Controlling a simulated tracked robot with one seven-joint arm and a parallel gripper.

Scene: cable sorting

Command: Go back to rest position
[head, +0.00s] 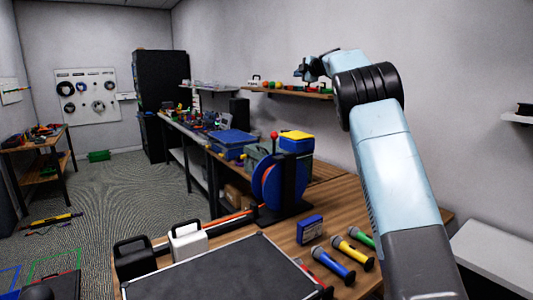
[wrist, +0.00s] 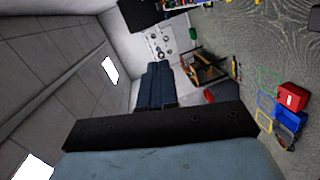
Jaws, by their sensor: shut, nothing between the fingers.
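My gripper (head: 308,70) is at the end of my raised arm in the head view, up in front of the back wall and well above the table. It looks small and dark there, and it points left. It is shut and holds nothing. My light blue arm rises along the right side of the head view and bends at a black ribbed joint. The wrist view is turned on its side and shows the room, with my own dark and blue-grey parts across the bottom.
The wooden table (head: 337,207) below my arm holds a blue cable reel (head: 272,187), several coloured microphone-like tools, a small blue box (head: 310,229) and a dark case (head: 215,275). A wall shelf (head: 290,93) runs behind my gripper. A white surface (head: 493,258) is at the right. The carpet at left has open room.

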